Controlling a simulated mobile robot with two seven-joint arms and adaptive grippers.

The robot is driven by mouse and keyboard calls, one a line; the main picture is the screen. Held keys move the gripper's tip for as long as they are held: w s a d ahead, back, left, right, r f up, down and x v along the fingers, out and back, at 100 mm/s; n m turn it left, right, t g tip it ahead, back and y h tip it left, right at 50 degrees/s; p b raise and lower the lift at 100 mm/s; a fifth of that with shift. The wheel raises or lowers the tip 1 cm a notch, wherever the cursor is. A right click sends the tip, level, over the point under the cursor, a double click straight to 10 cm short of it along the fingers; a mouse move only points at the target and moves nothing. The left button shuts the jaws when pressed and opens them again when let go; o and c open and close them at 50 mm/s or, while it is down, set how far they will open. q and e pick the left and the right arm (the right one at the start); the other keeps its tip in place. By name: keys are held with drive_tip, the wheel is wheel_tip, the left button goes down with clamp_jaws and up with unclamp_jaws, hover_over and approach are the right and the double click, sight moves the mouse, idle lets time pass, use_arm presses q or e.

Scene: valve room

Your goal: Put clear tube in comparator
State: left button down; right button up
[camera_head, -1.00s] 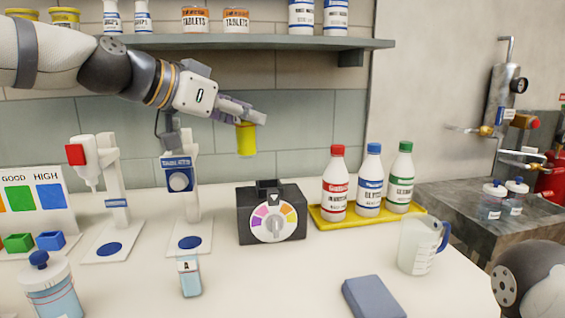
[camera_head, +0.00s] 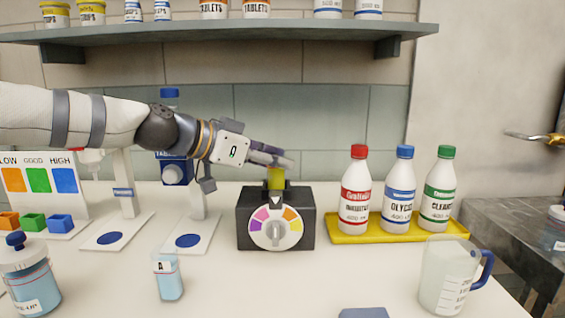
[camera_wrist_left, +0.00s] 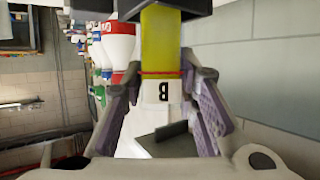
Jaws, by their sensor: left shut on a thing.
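My left gripper (camera_head: 276,160) is shut on a yellow tube (camera_head: 276,179), directly above the comparator (camera_head: 248,222). The comparator is a black box with a multicoloured dial. The tube is upright, its lower end at the box's top; I cannot tell how deep it sits. In the left wrist view the gripper (camera_wrist_left: 163,88) is around the label end of the tube (camera_wrist_left: 161,45), marked B, and the tube's far end meets the dark comparator (camera_wrist_left: 197,8). A small pale blue tube marked A (camera_head: 169,279) stands on the bench, front left. My right gripper is out of view.
A yellow tray (camera_head: 395,229) with red-, blue- and green-capped bottles stands right of the comparator. A measuring jug (camera_head: 445,280) is at front right. White stands (camera_head: 190,235), a colour chart (camera_head: 40,190) and a blue-capped bottle (camera_head: 30,280) are left. A shelf (camera_head: 230,34) runs above.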

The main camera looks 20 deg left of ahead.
use_arm(q)
drive_tip(key=shift+w+f, duration=0.2)
drive_tip(key=c, duration=1.5)
unclamp_jaws()
drive_tip(key=shift+w, duration=0.15)
drive_tip(key=shift+c, duration=0.2)
drive_tip(key=shift+o, duration=1.3)
drive_tip(key=shift+s+d+r, duration=0.1)
drive_tip(key=shift+s+r, duration=0.15)
drive_tip(key=shift+r, duration=0.05)
drive_tip(key=shift+w, duration=0.15)
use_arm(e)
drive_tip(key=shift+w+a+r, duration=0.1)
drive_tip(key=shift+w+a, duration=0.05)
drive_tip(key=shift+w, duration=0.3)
use_arm(q)
drive_tip(key=p+v, duration=0.3)
drive_tip(key=v, duration=0.9)
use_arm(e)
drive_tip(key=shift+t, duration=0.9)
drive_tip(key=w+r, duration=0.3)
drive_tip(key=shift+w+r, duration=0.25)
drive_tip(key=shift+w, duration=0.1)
use_arm(q)
drive_tip(key=shift+r, duration=0.1)
